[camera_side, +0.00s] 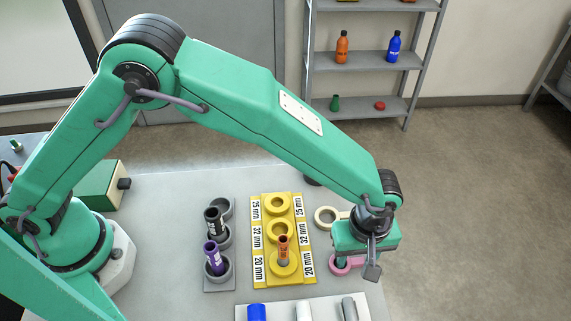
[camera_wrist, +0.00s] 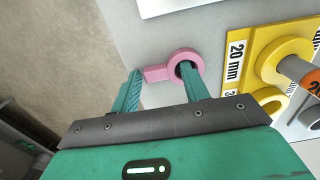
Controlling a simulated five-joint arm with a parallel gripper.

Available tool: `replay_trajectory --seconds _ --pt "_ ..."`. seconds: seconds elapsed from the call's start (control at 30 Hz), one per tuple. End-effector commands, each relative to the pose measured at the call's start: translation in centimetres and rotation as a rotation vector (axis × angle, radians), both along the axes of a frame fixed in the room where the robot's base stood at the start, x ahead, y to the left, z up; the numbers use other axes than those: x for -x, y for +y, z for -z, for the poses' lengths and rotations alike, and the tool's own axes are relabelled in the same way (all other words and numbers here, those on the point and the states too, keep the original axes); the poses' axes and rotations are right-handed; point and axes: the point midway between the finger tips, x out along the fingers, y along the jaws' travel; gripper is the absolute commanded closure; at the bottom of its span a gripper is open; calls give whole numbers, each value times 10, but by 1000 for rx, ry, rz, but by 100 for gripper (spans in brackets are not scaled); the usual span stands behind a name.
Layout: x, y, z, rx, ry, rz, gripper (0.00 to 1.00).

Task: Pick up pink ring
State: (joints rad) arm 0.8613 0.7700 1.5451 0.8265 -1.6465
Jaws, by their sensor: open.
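The pink ring (camera_side: 343,269) lies on the grey table near its right edge, partly hidden beneath my gripper in the side view. In the wrist view the pink ring (camera_wrist: 173,57) shows a round hole and a flat tab pointing left. My gripper (camera_wrist: 160,70) is open above it. Its right finger overlaps the ring's hole, and its left finger is beside the tab's outer end. I cannot tell whether the right fingertip is inside the hole or above it. Nothing is held.
A cream ring (camera_side: 323,216) lies behind the gripper. The yellow size board (camera_side: 258,274) stands to the left, with an orange piece (camera_side: 283,246) upright in its front seat. A grey holder (camera_side: 219,285) holds black and purple pieces. A white tray (camera_side: 275,312) is in front.

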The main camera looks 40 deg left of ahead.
Motion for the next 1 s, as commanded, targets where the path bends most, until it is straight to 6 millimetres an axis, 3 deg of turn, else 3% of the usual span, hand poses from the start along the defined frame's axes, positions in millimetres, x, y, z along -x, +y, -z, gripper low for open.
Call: replay_trajectory --seconds 0.17,0.3,0.77,1.0 --pt "0 0 0 0 0 0 57" --pt "0 0 0 0 0 0 84" --pt "0 0 -2 1 -1 0 85" --pt "0 -1 -18 1 -1 0 86"
